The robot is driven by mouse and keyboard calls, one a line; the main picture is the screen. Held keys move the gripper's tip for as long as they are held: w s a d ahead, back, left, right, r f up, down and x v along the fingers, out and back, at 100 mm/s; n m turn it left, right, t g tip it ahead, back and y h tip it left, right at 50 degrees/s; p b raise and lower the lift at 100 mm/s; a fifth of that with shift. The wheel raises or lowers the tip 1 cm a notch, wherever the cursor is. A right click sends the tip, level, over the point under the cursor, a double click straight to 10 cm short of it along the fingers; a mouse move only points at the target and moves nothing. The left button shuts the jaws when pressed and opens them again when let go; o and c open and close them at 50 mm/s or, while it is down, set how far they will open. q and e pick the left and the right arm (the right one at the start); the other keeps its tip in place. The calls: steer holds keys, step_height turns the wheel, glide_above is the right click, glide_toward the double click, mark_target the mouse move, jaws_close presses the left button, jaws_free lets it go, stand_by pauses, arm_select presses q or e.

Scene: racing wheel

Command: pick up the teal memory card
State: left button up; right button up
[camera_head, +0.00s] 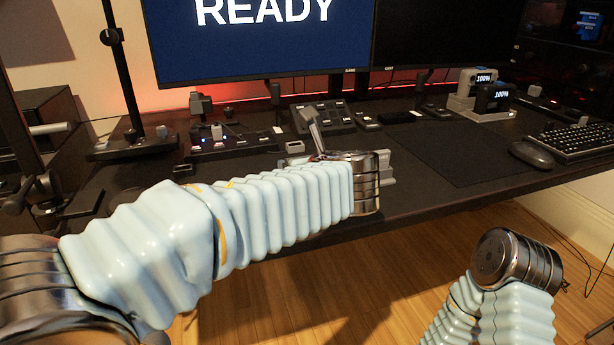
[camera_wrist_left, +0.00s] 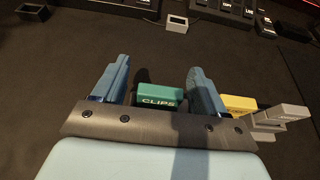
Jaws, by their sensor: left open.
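The teal memory card (camera_wrist_left: 160,94), marked "CLIPS", shows in the left wrist view between the two blue fingers of my left gripper (camera_wrist_left: 158,70). The fingers are open, with a visible gap on either side of the card. The card's lower part is hidden behind the gripper's metal edge, so I cannot tell what it rests on. In the head view my left arm's wrist is over the desk's front part, and the card and fingers are hidden there. My right arm's end is low at the right, with no fingers visible.
A yellow card (camera_wrist_left: 236,103) and a grey stepped holder (camera_wrist_left: 278,120) sit close to the right finger. A small grey box (camera_wrist_left: 177,23) lies beyond. The desk holds control panels (camera_head: 335,117), a dark mat (camera_head: 470,152), a mouse (camera_head: 532,154) and a keyboard (camera_head: 575,141).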

arm_select(q)
steer(key=shift+w, duration=0.1)
steer(key=shift+c, duration=0.3)
steer(key=c, duration=1.1)
